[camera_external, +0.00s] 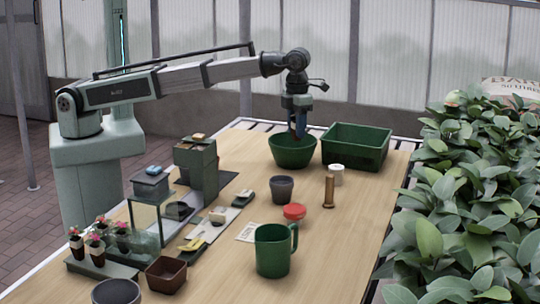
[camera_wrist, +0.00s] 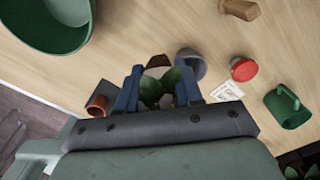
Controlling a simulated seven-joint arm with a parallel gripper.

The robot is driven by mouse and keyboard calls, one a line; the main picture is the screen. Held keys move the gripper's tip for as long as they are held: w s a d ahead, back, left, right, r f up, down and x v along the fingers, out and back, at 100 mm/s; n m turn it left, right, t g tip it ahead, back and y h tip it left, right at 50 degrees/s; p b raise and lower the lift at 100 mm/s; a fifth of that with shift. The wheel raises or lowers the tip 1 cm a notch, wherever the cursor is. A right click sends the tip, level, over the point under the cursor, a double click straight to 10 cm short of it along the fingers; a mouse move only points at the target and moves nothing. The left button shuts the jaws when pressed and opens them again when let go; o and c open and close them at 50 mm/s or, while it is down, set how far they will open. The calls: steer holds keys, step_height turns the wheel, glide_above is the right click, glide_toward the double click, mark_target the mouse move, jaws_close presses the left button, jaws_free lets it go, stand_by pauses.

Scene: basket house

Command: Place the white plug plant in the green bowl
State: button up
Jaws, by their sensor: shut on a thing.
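My gripper (camera_wrist: 158,92) is shut on a plant with dark green leaves, a white plug (camera_wrist: 157,72) and a brown end, held between the blue fingers. In the external view my gripper (camera_external: 299,124) points down over the green bowl (camera_external: 292,156), close to its far rim. The held plant cannot be made out there. In the wrist view the round green bowl (camera_wrist: 82,42) is at the upper left, off to the side of the fingers. A pale shape shows inside it; I cannot tell what it is.
A green rectangular crate (camera_external: 355,150) stands right of the bowl. A grey pot (camera_external: 282,189), red lid (camera_external: 294,212), wooden peg (camera_external: 329,192), white jar (camera_external: 337,175) and green mug (camera_external: 272,251) stand nearer. Small flowers and boxes fill the left side. Leafy plants border the right.

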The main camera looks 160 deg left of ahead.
steer(key=s+a+n, duration=0.4)
steer(key=s, duration=0.5)
steer(key=s+a+r+n, duration=0.1)
steer(key=s+a+n, duration=0.3)
steer(key=s, duration=0.5)
steer(key=shift+r, duration=0.3)
step_height(320, 180, down, 11)
steer(key=shift+s, duration=0.1)
steer(key=o, duration=1.1)
steer(key=shift+r, duration=0.1)
